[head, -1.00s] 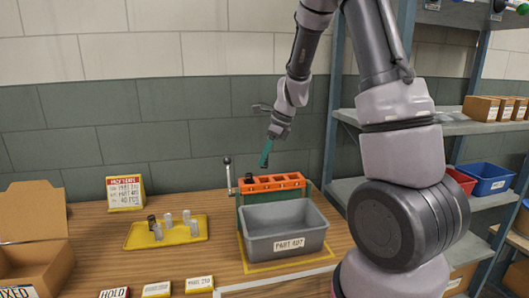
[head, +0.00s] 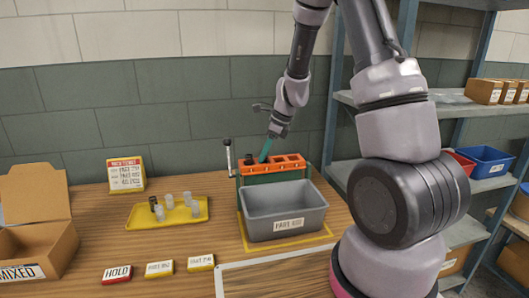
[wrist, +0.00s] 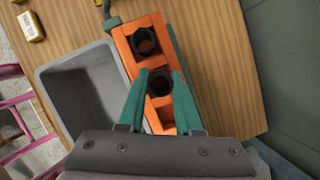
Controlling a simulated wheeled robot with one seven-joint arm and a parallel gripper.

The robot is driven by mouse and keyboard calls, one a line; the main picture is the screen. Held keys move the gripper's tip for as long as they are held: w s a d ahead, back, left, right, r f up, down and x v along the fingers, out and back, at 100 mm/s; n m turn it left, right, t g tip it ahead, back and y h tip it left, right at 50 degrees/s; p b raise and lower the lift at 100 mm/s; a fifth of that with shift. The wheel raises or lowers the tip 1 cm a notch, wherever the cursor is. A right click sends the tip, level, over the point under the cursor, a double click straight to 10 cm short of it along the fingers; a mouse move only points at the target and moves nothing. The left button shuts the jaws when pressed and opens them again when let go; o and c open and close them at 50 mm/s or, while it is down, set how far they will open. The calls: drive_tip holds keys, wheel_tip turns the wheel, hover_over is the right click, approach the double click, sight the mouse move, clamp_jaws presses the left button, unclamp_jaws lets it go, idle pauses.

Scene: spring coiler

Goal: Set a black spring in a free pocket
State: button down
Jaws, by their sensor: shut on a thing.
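The orange block (head: 257,176) with a row of pockets stands on the table behind the grey bin. A black spring (wrist: 145,40) sits in its end pocket; in the head view this spring (head: 250,159) is at the left end. My gripper (wrist: 162,76) is shut on a second black spring (wrist: 158,83), at the pocket beside the first one. Its teal fingertips are close to the block's top. I cannot tell how deep the held spring sits. Further pockets (head: 281,162) to the right look empty. The yellow tray (head: 140,220) holds a black spring (head: 160,213) and several silver ones.
The grey bin (head: 285,220) stands directly in front of the block. A lever with a dark knob (head: 228,143) rises at the block's left. An open cardboard box (head: 35,235) is at far left. Shelving (head: 460,125) stands at right. Label blocks lie along the front edge.

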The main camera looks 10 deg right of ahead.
drive_tip(key=shift+s+f, duration=0.1)
drive_tip(key=shift+f, duration=0.05)
drive_tip(key=c, duration=0.5)
unclamp_jaws()
